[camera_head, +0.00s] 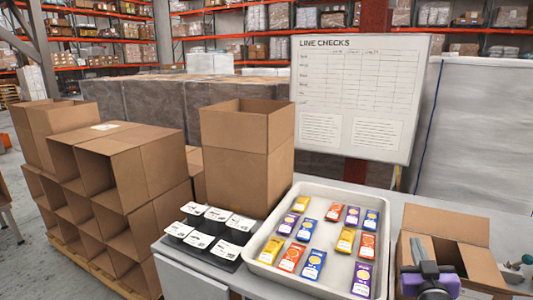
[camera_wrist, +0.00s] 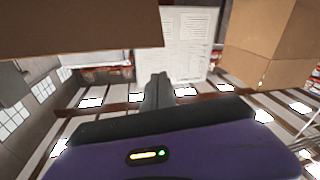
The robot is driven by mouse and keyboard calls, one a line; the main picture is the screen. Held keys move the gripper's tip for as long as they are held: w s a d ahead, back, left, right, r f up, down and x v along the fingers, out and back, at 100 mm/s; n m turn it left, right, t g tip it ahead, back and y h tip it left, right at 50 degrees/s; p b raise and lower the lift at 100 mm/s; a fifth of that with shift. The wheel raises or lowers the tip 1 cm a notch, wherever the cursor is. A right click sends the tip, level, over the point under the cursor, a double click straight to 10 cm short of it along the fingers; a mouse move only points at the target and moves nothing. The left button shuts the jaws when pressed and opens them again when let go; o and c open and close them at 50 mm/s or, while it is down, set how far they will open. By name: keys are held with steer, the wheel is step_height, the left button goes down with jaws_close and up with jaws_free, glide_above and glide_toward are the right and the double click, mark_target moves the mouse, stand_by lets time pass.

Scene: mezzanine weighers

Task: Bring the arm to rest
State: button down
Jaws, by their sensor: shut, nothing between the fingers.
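My gripper (camera_wrist: 156,88) shows in the wrist view as dark fingers close together, shut and empty, beyond a purple housing. In the head view, purple and grey parts of my arm stand at the lower right, in front of an open cardboard box (camera_head: 449,222). The fingertips cannot be made out there. The wrist view is tilted, with ceiling lights low in the picture and a line checks board (camera_wrist: 187,42) beyond the fingers. The board also shows in the head view (camera_head: 358,95).
A white tray (camera_head: 256,265) with several colourful packets stands on the bench left of my arm. Several black tubs (camera_head: 212,213) sit left of the tray. A tall open box (camera_head: 240,165) stands behind them. Stacked empty boxes (camera_head: 150,165) fill the left.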

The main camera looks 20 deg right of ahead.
steer(key=s+a+f+n+t+y, duration=0.1)
steer(key=s+a+y, duration=0.1)
steer(key=s+a, duration=0.45)
steer(key=s+a+f+n+t+y, duration=0.2)
steer(key=s+a+y, duration=0.1)
steer(key=a, duration=0.7)
steer(key=s+a+f+n+t+y, duration=0.15)
steer(key=s+a, duration=0.25)
steer(key=a, duration=0.4)
steer(key=s+a+f+g+y, duration=0.1)
steer(key=s+a+g+y, duration=0.1)
steer(key=s+a, duration=0.3)
steer(key=s+a+f+g+y, duration=0.2)
steer(key=s+a, duration=0.4)
steer(key=s, duration=0.6)
steer(key=shift+s+a+f+n+y, duration=0.3)
steer(key=shift+s+n+y, duration=0.15)
steer(key=shift+y, duration=0.2)
